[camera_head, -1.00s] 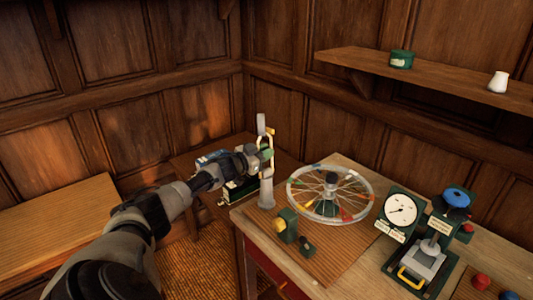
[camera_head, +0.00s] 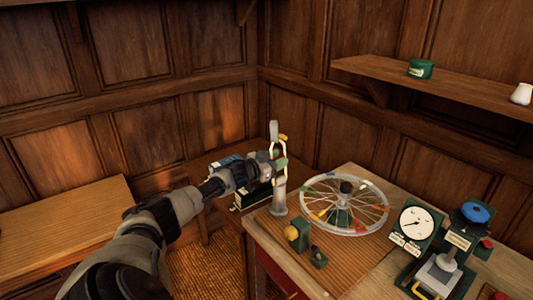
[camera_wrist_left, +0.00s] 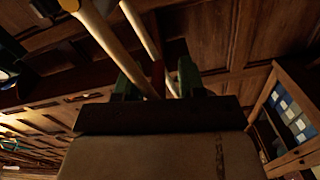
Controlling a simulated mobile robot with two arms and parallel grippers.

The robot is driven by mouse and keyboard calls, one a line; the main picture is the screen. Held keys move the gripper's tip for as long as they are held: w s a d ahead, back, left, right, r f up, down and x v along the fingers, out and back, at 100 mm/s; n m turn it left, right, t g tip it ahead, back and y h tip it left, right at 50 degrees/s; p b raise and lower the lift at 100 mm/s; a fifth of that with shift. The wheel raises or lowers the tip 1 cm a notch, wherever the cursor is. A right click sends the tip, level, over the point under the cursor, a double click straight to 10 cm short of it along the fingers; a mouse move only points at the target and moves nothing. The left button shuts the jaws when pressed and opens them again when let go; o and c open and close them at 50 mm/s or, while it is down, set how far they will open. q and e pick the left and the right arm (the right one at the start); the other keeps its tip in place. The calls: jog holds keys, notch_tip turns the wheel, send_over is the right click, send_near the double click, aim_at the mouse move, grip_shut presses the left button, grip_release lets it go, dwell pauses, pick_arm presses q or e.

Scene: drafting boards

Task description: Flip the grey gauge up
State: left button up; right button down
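A grey upright post (camera_head: 279,198) stands at the table's left back corner, with pale cream bars above it and a grey flat piece (camera_head: 274,132) upright at the top. I take this grey piece as the gauge, but cannot be sure. My left gripper (camera_head: 277,162) is at the cream bars, below the grey piece. In the left wrist view its green fingers (camera_wrist_left: 158,82) stand apart, with pale rods (camera_wrist_left: 133,48) passing at them and something red between. I see no firm hold on anything. My right gripper is not in view.
A spoked wheel (camera_head: 304,205) lies right of the post on the table, with a small green block and yellow knob (camera_head: 292,233) in front. A white dial (camera_head: 416,222) and a blue-topped device (camera_head: 477,212) stand further right. A wooden shelf (camera_head: 450,83) hangs above.

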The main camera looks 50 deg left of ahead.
pick_arm(q)
jog(key=s+a+b, duration=0.1)
jog(key=s, duration=0.9)
jog(key=shift+s, duration=0.3)
dwell(0.4)
